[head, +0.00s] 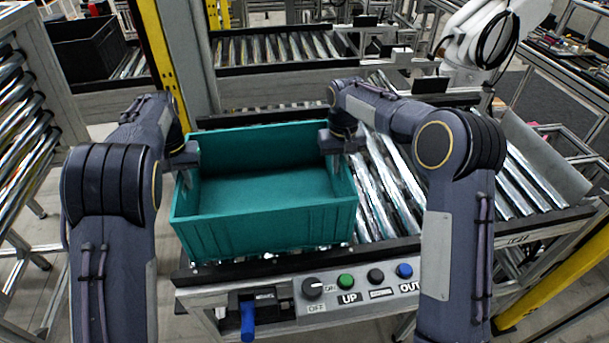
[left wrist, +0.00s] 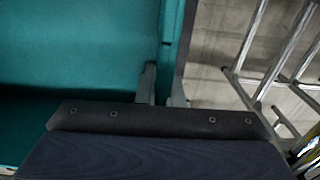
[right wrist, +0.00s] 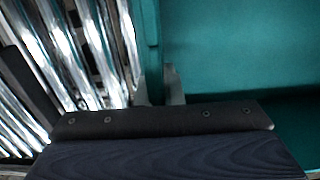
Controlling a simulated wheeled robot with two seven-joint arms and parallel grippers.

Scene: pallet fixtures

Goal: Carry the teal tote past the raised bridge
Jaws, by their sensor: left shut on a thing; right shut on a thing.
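The teal tote (head: 265,238) is open and looks empty. It is over the left part of the roller conveyor (head: 385,190), near the front rail. I cannot tell whether it touches the rollers. My left gripper (head: 187,160) is shut on its left wall, which runs between the fingers in the left wrist view (left wrist: 164,85). My right gripper (head: 342,143) is shut on its right wall; this wall also shows in the right wrist view (right wrist: 150,50). An upright section of stacked rollers (head: 22,125) at the left may be the raised bridge.
A control panel (head: 360,283) with knob and buttons and a blue handle (head: 247,320) are at the conveyor front. A yellow-edged post (head: 160,55) stands behind the tote's left side. A black bin (head: 88,50) is far left. Bare rollers lie to the right.

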